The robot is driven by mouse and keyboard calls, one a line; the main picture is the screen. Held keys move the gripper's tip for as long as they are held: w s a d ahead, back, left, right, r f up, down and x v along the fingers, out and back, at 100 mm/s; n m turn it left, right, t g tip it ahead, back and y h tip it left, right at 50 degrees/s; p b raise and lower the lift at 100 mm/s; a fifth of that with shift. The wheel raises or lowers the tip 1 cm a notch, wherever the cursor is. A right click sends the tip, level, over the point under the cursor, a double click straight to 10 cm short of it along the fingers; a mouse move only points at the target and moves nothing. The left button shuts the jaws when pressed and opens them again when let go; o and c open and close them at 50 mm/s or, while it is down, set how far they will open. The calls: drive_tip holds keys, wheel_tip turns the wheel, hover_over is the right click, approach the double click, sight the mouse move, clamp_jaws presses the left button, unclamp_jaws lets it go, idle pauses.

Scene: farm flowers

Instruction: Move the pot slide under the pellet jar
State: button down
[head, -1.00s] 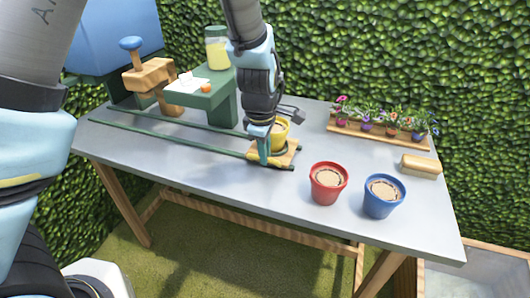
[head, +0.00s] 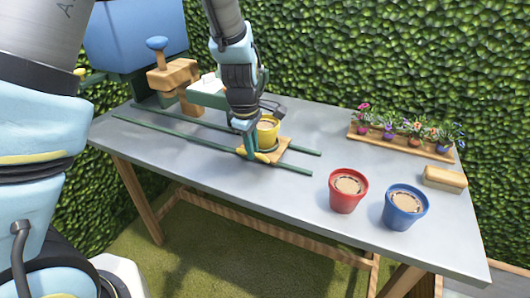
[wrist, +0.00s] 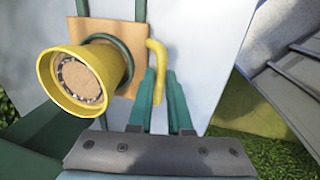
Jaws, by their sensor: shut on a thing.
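The pot slide is a wooden board (head: 281,146) on two green rails (head: 180,138), with a yellow pot (head: 267,128) standing in a green ring on it. In the wrist view the board (wrist: 128,52) and the tilted-looking yellow pot (wrist: 85,78) are at the left. A bent yellow handle (wrist: 157,60) stands at the board's edge. My gripper (head: 250,154) is shut on this handle, and its green fingers also show in the wrist view (wrist: 161,100).
A red pot (head: 346,201) and a blue pot (head: 404,217) stand at the table's front right. A flower tray (head: 362,136) and a wooden-backed brush or block (head: 445,178) lie behind them.

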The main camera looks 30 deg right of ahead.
drive_tip(key=c, duration=0.8)
unclamp_jaws()
drive_tip(key=shift+c, duration=0.2)
wheel_tip(320, 180, up, 11)
drive_tip(key=s+a, duration=0.1)
drive_tip(key=shift+a+f, duration=0.2)
drive_tip(key=shift+a, duration=0.15)
